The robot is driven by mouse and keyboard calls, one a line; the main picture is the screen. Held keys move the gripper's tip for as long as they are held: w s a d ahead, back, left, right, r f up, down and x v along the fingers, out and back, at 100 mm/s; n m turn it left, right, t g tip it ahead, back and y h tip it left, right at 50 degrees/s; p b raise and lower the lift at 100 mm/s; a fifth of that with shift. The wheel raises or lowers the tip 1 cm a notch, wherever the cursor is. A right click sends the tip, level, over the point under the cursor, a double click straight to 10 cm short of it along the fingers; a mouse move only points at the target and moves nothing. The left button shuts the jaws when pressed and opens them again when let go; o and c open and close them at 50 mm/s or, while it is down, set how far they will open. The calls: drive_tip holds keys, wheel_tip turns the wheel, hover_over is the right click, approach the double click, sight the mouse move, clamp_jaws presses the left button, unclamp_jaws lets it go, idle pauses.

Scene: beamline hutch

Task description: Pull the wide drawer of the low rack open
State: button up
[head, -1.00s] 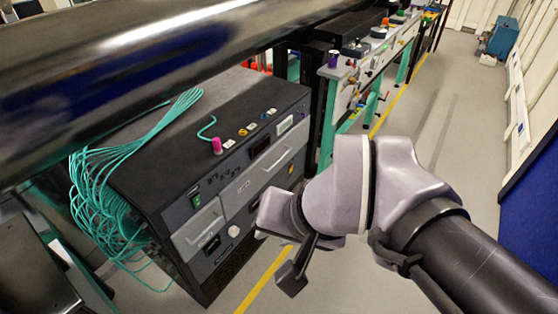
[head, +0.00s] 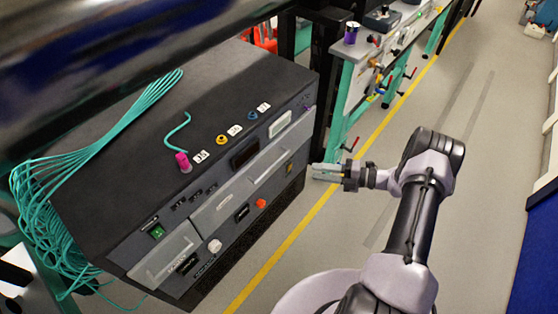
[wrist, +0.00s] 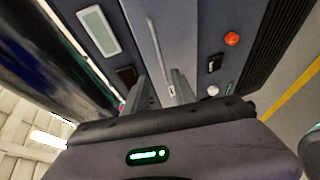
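The low rack (head: 130,110) is a dark cabinet on the left of the head view. Its wide drawer (head: 235,197) has a light grey front with a long bar handle (head: 270,167); it looks shut, level with the panels around it. In the wrist view, the wide drawer (wrist: 175,30) and its handle (wrist: 155,45) lie ahead, beyond the fingertips. My gripper (head: 318,172) is level, in front of the rack's right end, fingers towards the rack. In the wrist view my gripper (wrist: 163,85) has two separate fingers with nothing held between them. I see no contact with the handle.
A smaller drawer (head: 165,255) sits left of the wide one. Knobs and an orange button (head: 261,203) are below it. Teal cables (head: 45,220) hang at the left. A dark pipe (head: 120,45) crosses above. A teal-legged bench (head: 350,85) stands behind right. The right floor (head: 470,150) is clear.

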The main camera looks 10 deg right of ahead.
drive_tip(key=b+x, duration=0.4)
drive_tip(key=x, duration=1.1)
drive_tip(key=shift+a, duration=0.35)
clamp_jaws()
idle(0.3)
